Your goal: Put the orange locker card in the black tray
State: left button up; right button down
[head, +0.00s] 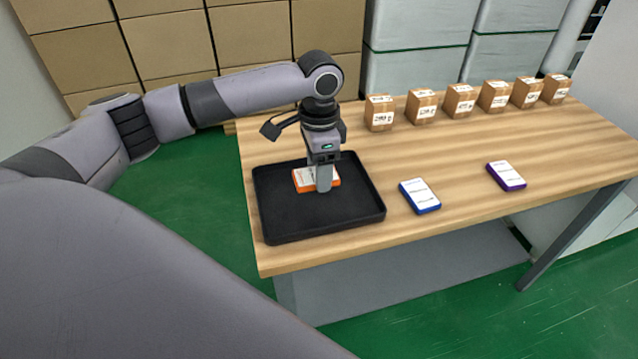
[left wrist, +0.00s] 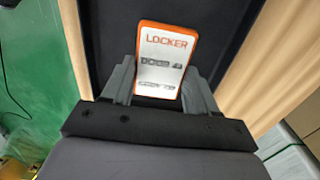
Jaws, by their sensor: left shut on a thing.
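The orange locker card (head: 304,180) has a white face and orange edges. In the head view it is over the black tray (head: 285,229), inside its outline, toward the back. My left gripper (head: 324,186) points down and is shut on the card. In the left wrist view the card (left wrist: 166,62) is between the two fingers (left wrist: 160,85), with the word LOCKER readable and the dark tray behind it. I cannot tell whether the card touches the tray floor. My right gripper is not in view.
A blue-edged card (head: 419,195) and a purple-edged card (head: 506,176) lie on the wooden table (head: 450,150) right of the tray. Several small cardboard boxes (head: 422,105) stand in a row along the back edge. The table between the cards and boxes is clear.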

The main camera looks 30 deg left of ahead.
aim_at(319, 195)
pick_arm(q)
notch_tip(319, 195, down, 4)
jog(key=shift+f, duration=0.25)
jog(key=o, duration=1)
jog(key=shift+o, duration=0.2)
notch_tip(319, 195, up, 12)
jog(key=shift+r, duration=0.1)
